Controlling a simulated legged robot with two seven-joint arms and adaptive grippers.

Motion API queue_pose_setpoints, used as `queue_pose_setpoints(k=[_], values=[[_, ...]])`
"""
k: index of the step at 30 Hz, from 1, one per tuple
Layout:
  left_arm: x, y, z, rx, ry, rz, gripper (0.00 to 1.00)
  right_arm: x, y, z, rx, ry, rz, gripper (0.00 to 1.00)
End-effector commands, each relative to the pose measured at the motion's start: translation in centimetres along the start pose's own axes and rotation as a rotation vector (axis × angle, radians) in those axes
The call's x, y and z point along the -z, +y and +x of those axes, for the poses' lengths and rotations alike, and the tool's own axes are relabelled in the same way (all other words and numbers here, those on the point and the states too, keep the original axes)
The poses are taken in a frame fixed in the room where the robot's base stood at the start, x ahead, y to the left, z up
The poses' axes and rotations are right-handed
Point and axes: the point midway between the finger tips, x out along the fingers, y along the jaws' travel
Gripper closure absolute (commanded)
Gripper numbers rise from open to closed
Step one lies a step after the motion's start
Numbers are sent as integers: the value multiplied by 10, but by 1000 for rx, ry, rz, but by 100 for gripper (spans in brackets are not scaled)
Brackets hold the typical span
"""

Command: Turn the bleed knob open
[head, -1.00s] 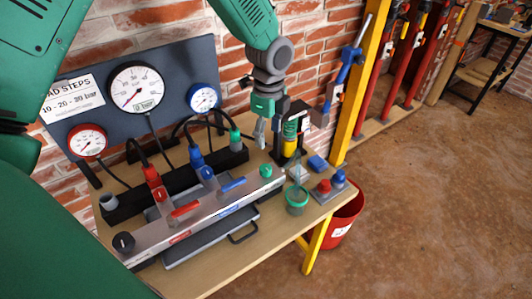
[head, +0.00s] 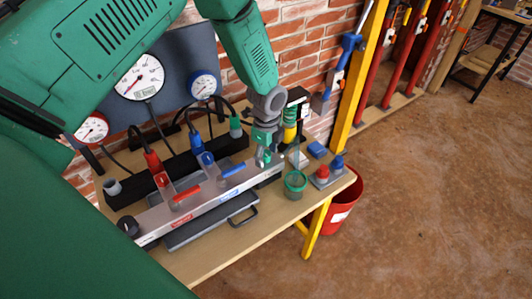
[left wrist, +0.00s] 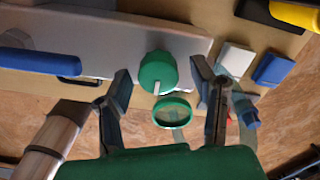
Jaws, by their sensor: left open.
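The bleed knob is the green round knob (left wrist: 158,72) with a white pointer mark, on the grey manifold block (head: 220,192) near its right end. In the head view my left gripper (head: 267,158) is over that end and largely hides the knob. In the left wrist view my left gripper (left wrist: 162,82) is open, with one finger on each side of the knob. Gaps show between the fingers and the knob, and nothing is held. My right gripper is in neither view.
Red (head: 186,194) and blue (head: 232,171) levers sit along the manifold. Gauges on a dark panel (head: 170,54) stand behind. A red bucket (head: 346,202) is past the bench edge.

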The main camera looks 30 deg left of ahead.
Motion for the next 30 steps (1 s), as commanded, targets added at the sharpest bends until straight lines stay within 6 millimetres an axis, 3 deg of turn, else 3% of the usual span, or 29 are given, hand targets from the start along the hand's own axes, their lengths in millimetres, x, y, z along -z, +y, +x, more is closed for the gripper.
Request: queue_pose_setpoints(k=[6, 7, 11, 30], values=[[-4, 0, 2, 0, 4, -2, 49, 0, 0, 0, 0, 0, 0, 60], [-4, 0, 2, 0, 5, -2, 52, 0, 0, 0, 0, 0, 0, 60], [-6, 0, 2, 1, 6, -2, 98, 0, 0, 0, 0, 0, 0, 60], [-8, -2, 2, 3, 2, -34, 97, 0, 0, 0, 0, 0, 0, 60]])
